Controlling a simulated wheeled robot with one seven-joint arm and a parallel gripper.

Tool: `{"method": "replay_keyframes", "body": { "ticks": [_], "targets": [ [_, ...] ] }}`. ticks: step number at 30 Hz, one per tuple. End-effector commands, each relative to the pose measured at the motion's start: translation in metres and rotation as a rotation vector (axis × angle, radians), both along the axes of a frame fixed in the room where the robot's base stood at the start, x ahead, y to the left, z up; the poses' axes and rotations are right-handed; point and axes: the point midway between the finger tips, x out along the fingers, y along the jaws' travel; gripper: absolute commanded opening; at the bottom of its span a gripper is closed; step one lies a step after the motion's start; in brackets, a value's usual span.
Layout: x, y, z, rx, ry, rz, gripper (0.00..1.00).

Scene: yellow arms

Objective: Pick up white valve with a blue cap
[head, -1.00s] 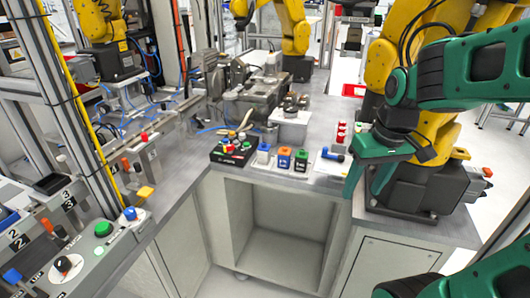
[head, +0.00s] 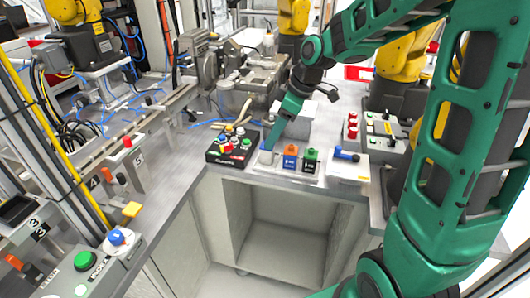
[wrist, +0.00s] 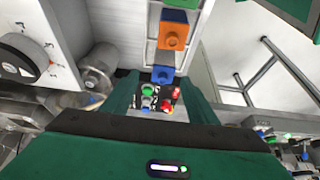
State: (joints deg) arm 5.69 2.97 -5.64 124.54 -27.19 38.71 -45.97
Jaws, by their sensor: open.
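The white valve (head: 267,157) stands leftmost in a row of three at the front of the bench; its blue cap is hidden in the head view. In the wrist view a blue square cap (wrist: 163,74) shows between and slightly beyond my finger tips. My gripper (head: 270,146) points down over the white valve, and its fingers hide the valve's top. In the wrist view my open gripper (wrist: 163,95) has a finger on each side of the cap's line. I cannot tell whether a finger touches the valve.
An orange-capped blue valve (head: 290,158) and a green-capped one (head: 310,160) stand just right of the white valve. A black button box (head: 233,147) is close on the left. A white box with a blue handle (head: 346,158) is further right. An open cabinet lies below the front edge.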

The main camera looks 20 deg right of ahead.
Motion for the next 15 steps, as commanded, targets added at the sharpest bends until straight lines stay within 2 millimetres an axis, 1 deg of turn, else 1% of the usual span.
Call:
{"method": "replay_keyframes", "body": {
  "ticks": [5,15],
  "targets": [
    [0.001,0.002,-0.010,0.000,0.001,-0.005,0.53],
    [0.009,0.017,-0.048,-0.001,0.003,-0.008,0.53]
  ]
}}
